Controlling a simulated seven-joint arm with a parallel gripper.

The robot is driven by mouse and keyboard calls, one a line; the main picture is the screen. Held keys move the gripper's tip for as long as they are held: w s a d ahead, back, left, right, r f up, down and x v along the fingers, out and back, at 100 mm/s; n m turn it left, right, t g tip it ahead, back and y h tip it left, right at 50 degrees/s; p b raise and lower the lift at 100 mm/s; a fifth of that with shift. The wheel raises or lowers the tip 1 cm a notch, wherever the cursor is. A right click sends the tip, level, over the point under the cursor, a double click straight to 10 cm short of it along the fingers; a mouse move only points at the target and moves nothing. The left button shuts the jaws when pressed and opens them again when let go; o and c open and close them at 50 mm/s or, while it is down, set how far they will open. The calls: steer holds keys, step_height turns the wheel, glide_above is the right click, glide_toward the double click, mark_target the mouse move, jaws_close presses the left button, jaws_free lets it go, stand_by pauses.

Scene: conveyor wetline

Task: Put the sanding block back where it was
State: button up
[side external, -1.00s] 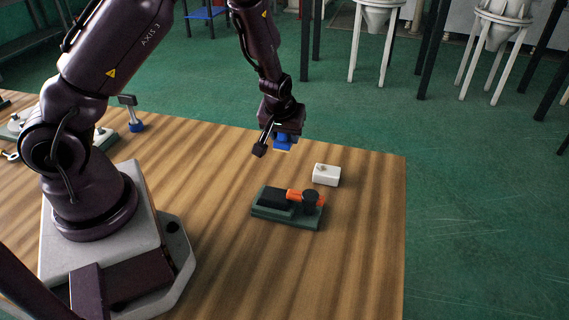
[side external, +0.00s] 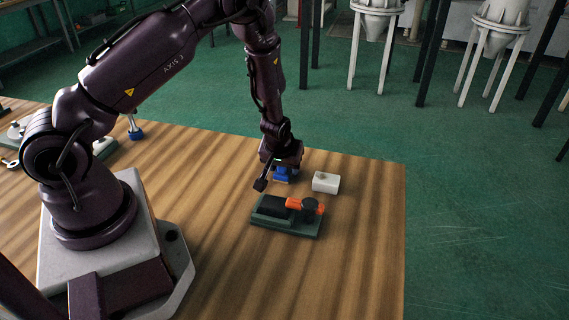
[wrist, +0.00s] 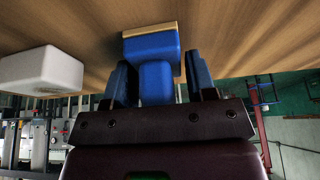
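The sanding block is blue with a tan sole. In the side external view the sanding block (side external: 283,174) is at tabletop level, below my gripper (side external: 281,167) and behind the green fixture. In the wrist view the sanding block (wrist: 151,47) has its handle between the fingers of my gripper (wrist: 159,78). A narrow gap shows between the handle and the right finger, so the gripper looks open around it. The sole appears to be at the wooden surface; exact contact is hard to see.
A white block (side external: 326,182) stands just right of the sanding block. A green fixture (side external: 287,224) with a black and orange tool (side external: 304,205) lies in front. A blue-ended tool (side external: 135,130) is at the far left. The right front of the wooden table (side external: 350,270) is clear.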

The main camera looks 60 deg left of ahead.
steer(key=shift+o, duration=1.1)
steer(key=s+d+r+m+h, duration=0.1)
steer(key=s+d+r, duration=0.15)
steer(key=r, duration=0.45)
steer(key=s+d+r+h, duration=0.1)
steer(key=d+r, duration=0.2)
steer(key=r, duration=0.4)
steer(key=s+d+r+m+h, duration=0.1)
steer(key=s+d+r, duration=0.15)
steer(key=r, duration=0.45)
steer(key=s+d+r+m+t, duration=0.1)
steer(key=s+d+r+m, duration=0.1)
steer(key=s+r, duration=0.4)
steer(key=s+d+r+m+t, duration=0.1)
steer(key=s+d+r+m, duration=0.1)
steer(key=s+r+m, duration=0.3)
steer(key=s+r, duration=0.2)
steer(key=s, duration=0.1)
steer(key=shift+s+d+r, duration=0.2)
steer(key=shift+r, duration=0.05)
